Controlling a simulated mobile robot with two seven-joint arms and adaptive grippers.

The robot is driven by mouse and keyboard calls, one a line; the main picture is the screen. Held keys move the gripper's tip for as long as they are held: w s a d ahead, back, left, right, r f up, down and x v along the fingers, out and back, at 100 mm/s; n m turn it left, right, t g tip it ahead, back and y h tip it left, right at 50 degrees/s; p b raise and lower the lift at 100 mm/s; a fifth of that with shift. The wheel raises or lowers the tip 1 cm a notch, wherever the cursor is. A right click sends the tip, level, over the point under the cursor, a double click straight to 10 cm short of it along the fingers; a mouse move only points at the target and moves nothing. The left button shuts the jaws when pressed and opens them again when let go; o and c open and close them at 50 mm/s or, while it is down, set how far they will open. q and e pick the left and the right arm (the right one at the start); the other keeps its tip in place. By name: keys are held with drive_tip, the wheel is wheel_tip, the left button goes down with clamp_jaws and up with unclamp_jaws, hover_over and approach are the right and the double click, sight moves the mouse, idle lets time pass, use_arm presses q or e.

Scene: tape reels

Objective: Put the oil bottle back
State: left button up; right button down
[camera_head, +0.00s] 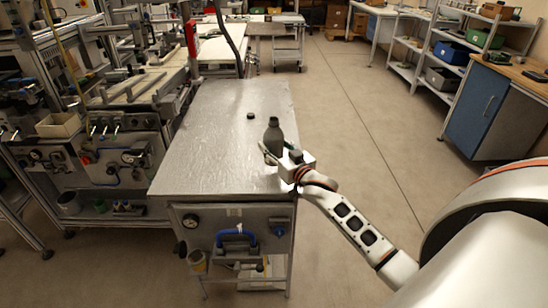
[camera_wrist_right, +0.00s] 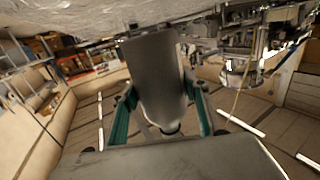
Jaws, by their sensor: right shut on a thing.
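The dark grey oil bottle (camera_head: 273,135) is upright near the right edge of the metal table (camera_head: 213,143). My right gripper (camera_head: 275,152) comes in from the front right and is shut on the bottle. In the right wrist view, which looks upside down, the bottle (camera_wrist_right: 155,80) sits between the two green-padded fingers of the right gripper (camera_wrist_right: 157,105). Its base is close to the tabletop (camera_wrist_right: 70,25); I cannot tell whether it touches. My left gripper is not in view.
A small dark round object (camera_head: 250,115) lies on the table behind the bottle. The rest of the tabletop is clear. Machinery (camera_head: 110,130) stands along the left. A blue cabinet (camera_head: 475,110) and shelves (camera_head: 430,50) stand at the right, with open floor (camera_head: 365,110) between.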

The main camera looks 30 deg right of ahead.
drive_tip(key=shift+f+b, duration=0.35)
drive_tip(key=shift+f, duration=1.65)
drive_tip(key=shift+f, duration=0.1)
drive_tip(key=c, duration=1.1)
unclamp_jaws()
drive_tip(key=shift+f, duration=0.1)
drive_tip(key=s, duration=0.8)
drive_tip(key=s+a, duration=0.1)
drive_tip(key=s, duration=0.3)
drive_tip(key=shift+r, duration=0.4)
